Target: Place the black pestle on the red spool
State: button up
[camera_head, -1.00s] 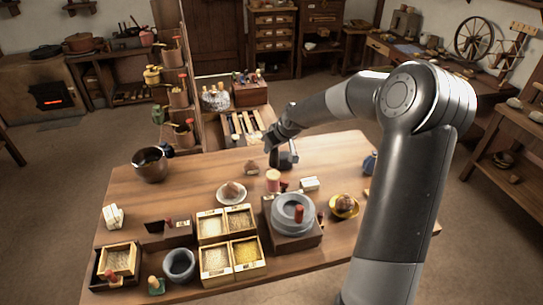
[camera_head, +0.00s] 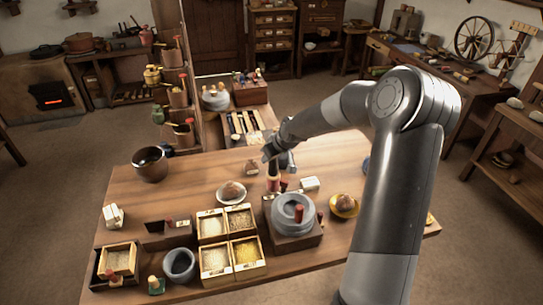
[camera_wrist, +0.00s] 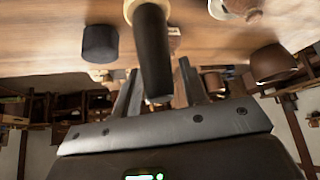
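The black pestle (camera_head: 273,169) is a dark rod that hangs upright below my gripper (camera_head: 271,155) in the head view. In the wrist view the pestle (camera_wrist: 153,55) runs between the two fingers of my gripper (camera_wrist: 160,75), which are closed about it. The red spool (camera_head: 274,185) stands on the table right below the pestle, its upper part covered by it. In the wrist view a pale round edge, seemingly the spool's top (camera_wrist: 133,8), shows behind the pestle's far end. I cannot tell whether pestle and spool touch.
A quern (camera_head: 294,213) stands just in front of the spool, with a white block (camera_head: 309,183) to its right and a plate with a brown heap (camera_head: 231,193) to its left. A dark cylinder (camera_wrist: 100,43) stands near the pestle in the wrist view.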

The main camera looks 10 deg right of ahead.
jog(key=shift+o, duration=0.6)
jog(key=shift+r, duration=0.1)
jog(key=shift+s+d+r, duration=0.1)
jog(key=shift+r, duration=0.1)
jog(key=v, duration=1.1)
jog(key=s+a+r+m+h, duration=0.1)
jog(key=s+a+r, duration=0.1)
jog(key=s, duration=0.9)
jog(key=s+a+r+m, duration=0.2)
jog(key=s+r, duration=0.3)
jog(key=s, duration=0.7)
jog(key=s+a+r+m+h, duration=0.1)
jog(key=s+a+r, duration=0.2)
jog(key=s, duration=0.8)
jog(key=shift+s+r+h, duration=0.3)
jog(key=shift+s+r, duration=0.05)
jog(key=shift+r, duration=0.4)
